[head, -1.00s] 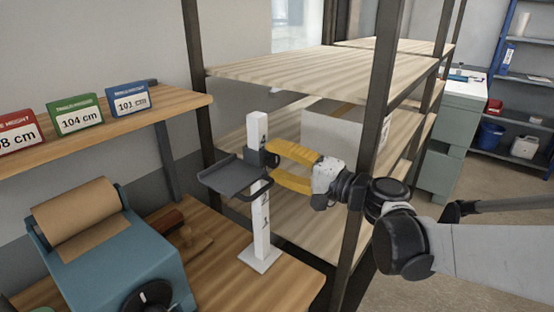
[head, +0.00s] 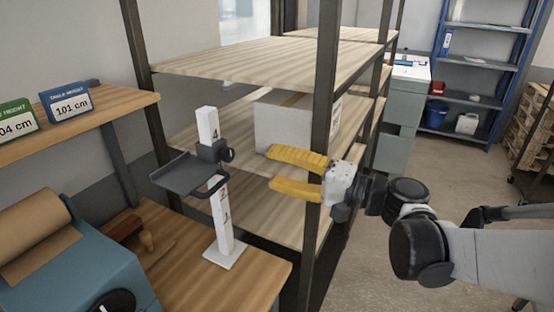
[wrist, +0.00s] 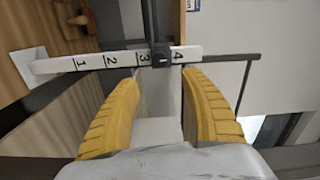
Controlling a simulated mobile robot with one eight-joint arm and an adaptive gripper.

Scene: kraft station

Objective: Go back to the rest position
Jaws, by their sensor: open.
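My gripper (head: 298,174) has two yellow fingers, spread apart with nothing between them. In the head view it is to the right of a white upright post (head: 221,215) with numbers on it, clear of the post. A dark grey sliding tray (head: 182,174) with a clamp and knob (head: 222,151) sits on the post near the number 4. In the wrist view the post (wrist: 110,62) lies across the picture beyond my open fingers (wrist: 158,105), with the dark slider (wrist: 158,50) between 3 and 4.
A dark-framed shelf rack (head: 322,110) with wooden boards stands close behind and beside my gripper. A white box (head: 282,125) sits on it. The wooden table (head: 190,262) holds a teal paper-roll dispenser (head: 75,270). Height signs (head: 67,102) stand on a ledge. Open floor (head: 440,170) lies to the right.

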